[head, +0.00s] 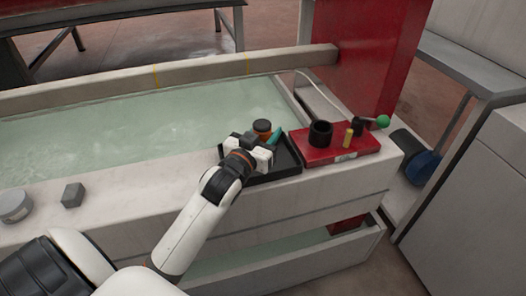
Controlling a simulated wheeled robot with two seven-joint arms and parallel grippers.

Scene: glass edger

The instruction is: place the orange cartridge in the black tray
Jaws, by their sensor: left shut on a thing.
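The orange cartridge (262,128) has a dark cap and a strip of orange below it. My left gripper (261,139) is shut on it; the hand hides its lower part. The black tray (285,164) sits on the pale ledge, under and around the hand. The cartridge appears over the tray's back part; I cannot tell whether it touches the tray floor. A teal object (274,134) shows just right of the cartridge, at the tray. My right gripper is not in view.
A water basin (110,125) lies behind.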

